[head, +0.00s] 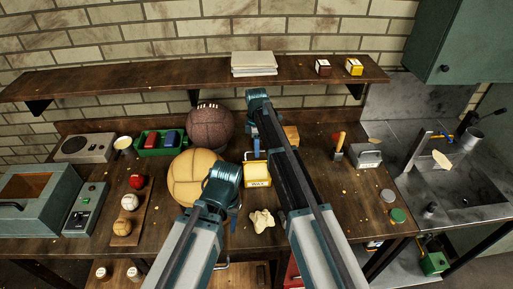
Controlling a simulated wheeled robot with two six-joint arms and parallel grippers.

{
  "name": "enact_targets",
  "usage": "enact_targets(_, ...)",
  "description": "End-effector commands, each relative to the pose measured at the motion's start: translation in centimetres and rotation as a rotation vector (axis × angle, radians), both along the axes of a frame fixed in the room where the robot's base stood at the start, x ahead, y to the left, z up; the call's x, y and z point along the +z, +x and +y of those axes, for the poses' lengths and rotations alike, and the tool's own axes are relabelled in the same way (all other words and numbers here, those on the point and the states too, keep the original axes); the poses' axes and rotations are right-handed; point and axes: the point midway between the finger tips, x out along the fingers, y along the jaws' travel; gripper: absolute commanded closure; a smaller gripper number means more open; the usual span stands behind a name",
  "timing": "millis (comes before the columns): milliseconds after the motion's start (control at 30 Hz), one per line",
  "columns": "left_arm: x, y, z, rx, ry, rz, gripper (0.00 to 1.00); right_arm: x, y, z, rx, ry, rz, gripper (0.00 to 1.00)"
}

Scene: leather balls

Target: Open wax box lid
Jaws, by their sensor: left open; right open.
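The wax box (258,183), yellow with a pale front marked WAX, stands on the workbench in the middle of the head view. Its yellow top faces up; I cannot tell whether the lid is fully shut. My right gripper (256,153) points down at the far edge of the box, open, with my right arm passing close along the box's right side. My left gripper (235,217) is open and empty, low and left of the box, partly hidden by its own wrist. I cannot tell whether either gripper touches the box.
A tan ball (187,178) sits left of the box and a dark brown ball (210,127) behind it. A crumpled cream cloth (262,220) lies in front. A wooden block (291,135) is behind right. A shelf (130,78) runs above the back.

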Motion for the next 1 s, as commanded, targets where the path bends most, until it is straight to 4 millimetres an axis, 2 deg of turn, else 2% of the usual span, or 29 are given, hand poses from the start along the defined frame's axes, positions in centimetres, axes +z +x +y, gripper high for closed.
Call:
enact_targets(167,0.9,0.0,0.0,0.000,0.000,0.000,0.50,0.9,0.0,0.0,0.000,0.000,0.001,0.55)
enact_targets(367,2.9,0.0,0.0,0.001,0.000,0.000,0.50,2.9,0.1,0.0,0.000,0.000,0.001,0.55)
enact_targets(1000,12.4,0.0,0.0,0.013,-0.002,0.000,0.50,12.4,0.6,0.0,0.000,0.000,-0.001,0.55)
